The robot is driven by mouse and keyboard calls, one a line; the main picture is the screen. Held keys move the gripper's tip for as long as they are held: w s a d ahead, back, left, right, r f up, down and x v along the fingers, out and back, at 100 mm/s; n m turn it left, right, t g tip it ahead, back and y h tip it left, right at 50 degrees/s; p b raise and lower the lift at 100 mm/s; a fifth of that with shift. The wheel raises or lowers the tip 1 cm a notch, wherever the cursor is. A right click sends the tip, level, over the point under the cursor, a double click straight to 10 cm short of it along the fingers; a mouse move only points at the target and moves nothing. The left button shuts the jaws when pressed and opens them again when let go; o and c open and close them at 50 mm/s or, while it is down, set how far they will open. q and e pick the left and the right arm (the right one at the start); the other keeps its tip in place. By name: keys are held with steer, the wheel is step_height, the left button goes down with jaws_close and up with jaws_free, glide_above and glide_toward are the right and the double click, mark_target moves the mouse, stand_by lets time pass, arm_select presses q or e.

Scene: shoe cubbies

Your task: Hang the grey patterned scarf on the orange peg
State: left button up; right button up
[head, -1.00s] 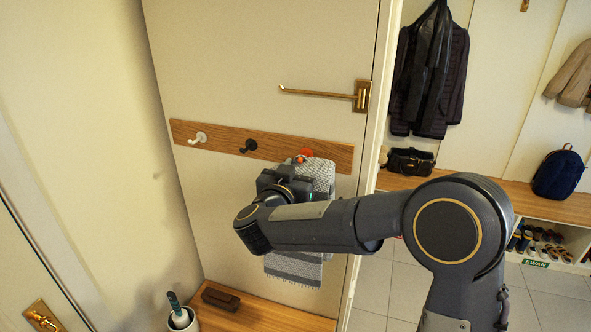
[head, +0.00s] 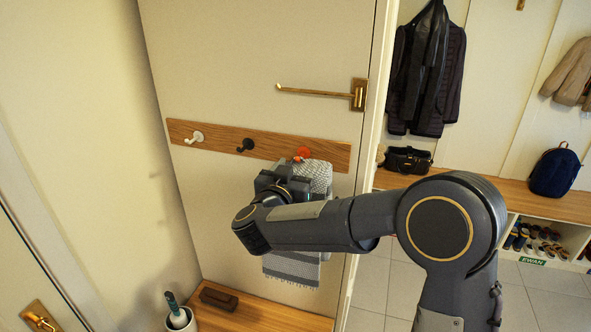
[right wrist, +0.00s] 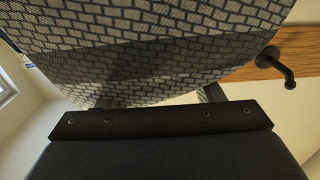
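The grey patterned scarf (head: 317,180) hangs in front of the door panel, with a striped lower end (head: 292,268). Its top edge is just below and right of the orange peg (head: 302,153), which shows above it. I cannot tell whether the scarf is looped on the peg. My right gripper (head: 284,182) is at the scarf's upper left part and appears shut on it. In the right wrist view the scarf (right wrist: 150,50) fills the upper part and covers the fingertips; the fingers (right wrist: 160,97) show apart at their bases. My left gripper is not in view.
The wooden rail (head: 220,139) also carries a white peg (head: 194,138) and a black peg (head: 246,145). A brass arm (head: 315,92) juts out above. Coats and a bench are at the right.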

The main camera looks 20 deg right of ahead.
steer(key=shift+o, duration=0.4)
steer(key=shift+s, duration=0.1)
steer(key=shift+s+a+f, duration=0.1)
steer(key=shift+s+a, duration=0.15)
steer(key=shift+a, duration=0.05)
steer(key=s+r+n+y+b, duration=0.2)
steer(key=s+n+y, duration=0.3)
steer(key=s+y, duration=0.75)
steer(key=s+d+f+g, duration=0.2)
steer(key=s+f+g, duration=0.2)
steer(key=s+f, duration=0.4)
steer(key=s+d+f+g+y, duration=0.1)
steer(key=s+f+g, duration=0.4)
steer(key=s+f, duration=0.4)
steer(key=s, duration=0.6)
steer(key=shift+s+d, duration=0.2)
steer(key=shift+d, duration=0.15)
steer(key=shift+c, duration=0.5)
